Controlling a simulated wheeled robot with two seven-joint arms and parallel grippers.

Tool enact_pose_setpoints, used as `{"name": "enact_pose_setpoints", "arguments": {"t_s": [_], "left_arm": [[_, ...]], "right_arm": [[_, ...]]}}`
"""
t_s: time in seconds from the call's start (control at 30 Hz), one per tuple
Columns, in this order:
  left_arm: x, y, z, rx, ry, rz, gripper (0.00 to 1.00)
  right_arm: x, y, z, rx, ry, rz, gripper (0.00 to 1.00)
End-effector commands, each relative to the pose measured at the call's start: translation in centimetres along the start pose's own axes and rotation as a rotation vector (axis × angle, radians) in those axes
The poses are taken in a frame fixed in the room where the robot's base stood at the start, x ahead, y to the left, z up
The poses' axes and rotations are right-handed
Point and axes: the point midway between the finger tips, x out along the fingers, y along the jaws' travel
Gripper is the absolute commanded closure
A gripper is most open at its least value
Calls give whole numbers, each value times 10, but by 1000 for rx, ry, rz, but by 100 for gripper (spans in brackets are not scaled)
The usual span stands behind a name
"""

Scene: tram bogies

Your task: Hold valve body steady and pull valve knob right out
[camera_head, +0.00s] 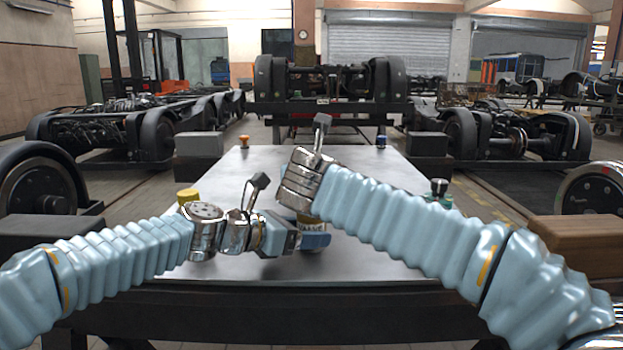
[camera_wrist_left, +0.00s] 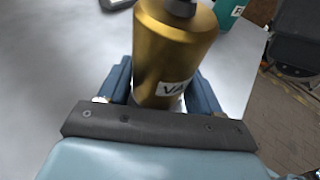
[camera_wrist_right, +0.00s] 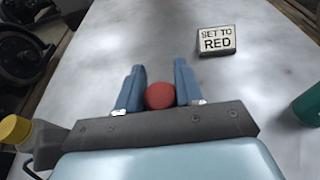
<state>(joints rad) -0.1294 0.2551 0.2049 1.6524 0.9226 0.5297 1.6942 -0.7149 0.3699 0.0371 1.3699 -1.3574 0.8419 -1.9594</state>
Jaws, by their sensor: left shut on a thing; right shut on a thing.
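The valve body, a gold cylinder (camera_wrist_left: 172,45) with a white label, stands between the blue fingers of my left gripper (camera_wrist_left: 158,80), which is shut on it. In the head view only the labelled part of the valve body (camera_head: 311,226) shows above the blue fingertip; the rest is hidden by my grippers. A dark grey piece shows at its top in the left wrist view. The valve knob, a red round top (camera_wrist_right: 159,95), sits between the fingers of my right gripper (camera_wrist_right: 160,80), which is shut on it from above. How far the knob sits in the body is hidden.
A sign reading "SET TO RED" (camera_wrist_right: 216,41) lies on the grey table (camera_head: 262,172). A yellow-topped item (camera_head: 188,195) stands left, and a green item (camera_head: 440,188) right. Orange (camera_head: 244,142) and blue (camera_head: 381,141) items stand at the far edge. The table's middle back is clear.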

Motion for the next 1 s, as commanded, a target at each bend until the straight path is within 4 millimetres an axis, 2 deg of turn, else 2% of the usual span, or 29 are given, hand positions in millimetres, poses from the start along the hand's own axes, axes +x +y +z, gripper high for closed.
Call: {"name": "enact_pose_setpoints", "arguments": {"t_s": [0.27, 1.0], "left_arm": [[0, 0, 0, 0, -1, 0, 53], [0, 0, 0, 0, 1, -1, 53]], "right_arm": [[-1, 0, 1, 1, -1, 1, 93], [-9, 1, 26, 2, -2, 1, 93]]}}
